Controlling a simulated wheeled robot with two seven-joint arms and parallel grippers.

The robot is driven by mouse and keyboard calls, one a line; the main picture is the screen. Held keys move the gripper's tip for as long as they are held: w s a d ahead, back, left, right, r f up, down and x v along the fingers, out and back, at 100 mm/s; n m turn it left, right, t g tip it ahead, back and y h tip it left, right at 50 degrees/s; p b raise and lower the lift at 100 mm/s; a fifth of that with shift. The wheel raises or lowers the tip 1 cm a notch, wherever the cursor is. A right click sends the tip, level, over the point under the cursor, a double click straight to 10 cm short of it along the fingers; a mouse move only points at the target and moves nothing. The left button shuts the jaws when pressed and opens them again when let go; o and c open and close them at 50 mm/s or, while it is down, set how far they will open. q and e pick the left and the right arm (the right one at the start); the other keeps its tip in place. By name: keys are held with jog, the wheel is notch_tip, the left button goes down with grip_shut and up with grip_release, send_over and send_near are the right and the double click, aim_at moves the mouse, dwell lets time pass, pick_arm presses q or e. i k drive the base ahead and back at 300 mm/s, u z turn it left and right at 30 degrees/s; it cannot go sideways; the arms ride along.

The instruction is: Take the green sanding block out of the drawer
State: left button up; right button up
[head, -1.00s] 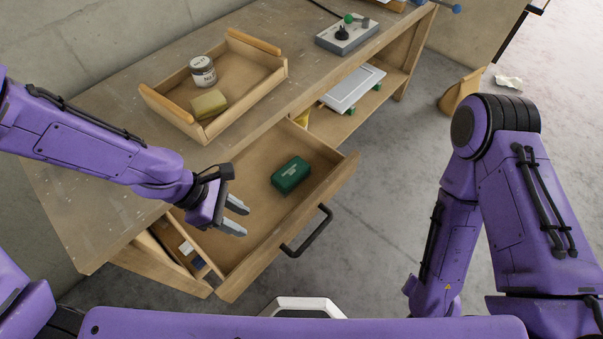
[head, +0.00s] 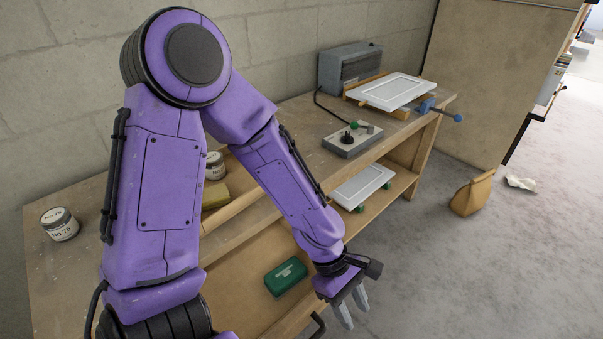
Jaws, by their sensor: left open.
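The green sanding block (head: 286,276) lies in the open drawer (head: 230,285) of the wooden workbench. My left gripper (head: 352,308) is open and empty, its fingers pointing down. In the picture it is to the right of the block and a little lower, near the drawer's front, apart from the block. Part of the dark drawer handle (head: 318,325) shows at the bottom edge. My left arm hides much of the bench and the drawer's left part. My right gripper is out of view.
A wooden tray (head: 232,208) with a jar (head: 215,166) and a yellowish block (head: 214,196) is partly behind my arm. Another jar (head: 59,224) stands at left. A control box (head: 352,140) and a white panel (head: 398,91) are farther back. Floor at right is mostly clear.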

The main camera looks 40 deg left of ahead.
aim_at(281, 280)
jog(key=i, duration=1.45)
jog(key=u, duration=3)
